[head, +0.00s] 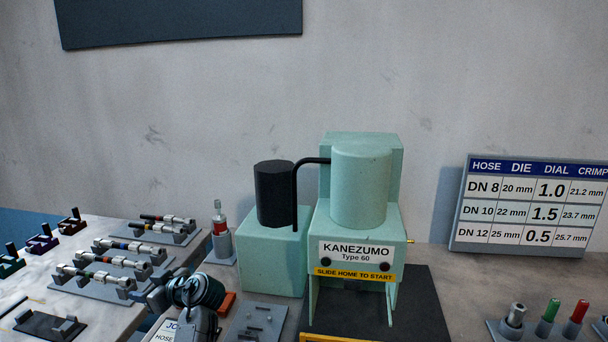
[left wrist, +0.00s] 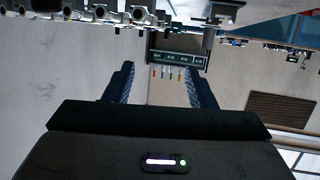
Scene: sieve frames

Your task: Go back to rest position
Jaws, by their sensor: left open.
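My left gripper (head: 188,292) shows at the bottom of the head view, in front of the mint-green machine and beside the hose rack; its fingertips are hard to make out there. In the left wrist view the left gripper (left wrist: 161,84) has its two dark fingers spread apart with nothing between them. Beyond the fingers is a dark panel (left wrist: 178,57) with small coloured pieces by it. My right gripper is in neither view.
The KANEZUMO machine (head: 360,190) stands on a dark mat (head: 425,300) at centre. Racks of hose assemblies (head: 100,283) lie on the left table. A bottle in a grey holder (head: 221,245) stands left of the machine. A crimp chart (head: 530,205) and coloured pegs (head: 547,312) are at right.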

